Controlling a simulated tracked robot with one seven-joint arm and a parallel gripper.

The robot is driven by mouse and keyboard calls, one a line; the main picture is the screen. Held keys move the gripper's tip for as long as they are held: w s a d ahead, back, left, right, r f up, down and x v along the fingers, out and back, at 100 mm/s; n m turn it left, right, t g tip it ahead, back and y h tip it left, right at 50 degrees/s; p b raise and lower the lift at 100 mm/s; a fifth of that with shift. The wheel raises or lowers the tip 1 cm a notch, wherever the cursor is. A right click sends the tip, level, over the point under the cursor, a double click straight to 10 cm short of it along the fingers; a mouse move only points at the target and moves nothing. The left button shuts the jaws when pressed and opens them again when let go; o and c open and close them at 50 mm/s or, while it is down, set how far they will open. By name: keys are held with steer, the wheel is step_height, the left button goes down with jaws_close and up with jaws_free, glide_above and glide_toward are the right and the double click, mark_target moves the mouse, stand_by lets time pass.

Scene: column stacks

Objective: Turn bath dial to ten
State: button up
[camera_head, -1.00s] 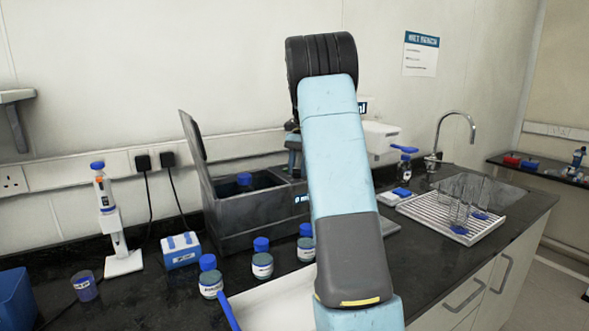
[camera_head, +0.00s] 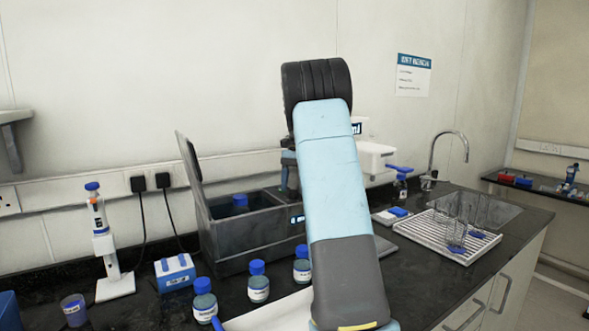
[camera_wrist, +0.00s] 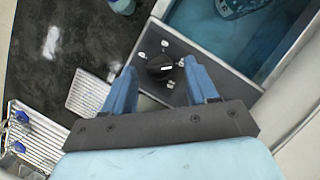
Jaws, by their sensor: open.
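The water bath (camera_head: 240,238) is a dark grey box with its lid raised, standing on the black bench in the head view. My arm covers its right part there. In the wrist view the bath's dial (camera_wrist: 159,67) is a round black knob on a grey panel with several white marks around it. My gripper (camera_wrist: 158,80) is open, with one blue finger to the left and one to the right of the dial. I cannot tell whether the fingers touch it. In the head view my gripper is mostly hidden behind my arm.
A bottle with a blue cap (camera_head: 241,203) stands in the bath. Several blue-capped bottles (camera_head: 258,282) stand in front of it. A pipette on a stand (camera_head: 106,245) is at left. A drying rack (camera_head: 452,236) and a tap (camera_head: 437,160) are at right.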

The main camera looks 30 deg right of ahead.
steer(key=v, duration=1)
steer(key=shift+r, duration=0.25)
steer(key=s+a+r+n+t+h, duration=0.1)
steer(key=s+a+r+n+t, duration=0.15)
steer(key=s+a, duration=0.6)
steer(key=s+a+r+n+t+h, duration=0.1)
steer(key=s+a+r+n+t, duration=0.15)
steer(key=s+a, duration=0.55)
steer(key=s+a+f+n+t, duration=0.1)
steer(key=s+a+f, duration=0.2)
steer(key=s, duration=0.4)
steer(key=s+a+f+n+t+h, duration=0.1)
steer(key=s+a+f+n, duration=0.1)
steer(key=s, duration=0.5)
steer(key=s+a+f+n+t, duration=0.1)
steer(key=s+a+f, duration=0.3)
steer(key=s+f, duration=0.2)
steer(key=shift+s+a+n+t, duration=0.25)
steer(key=shift+s+n+t, duration=0.05)
steer(key=shift+s, duration=0.5)
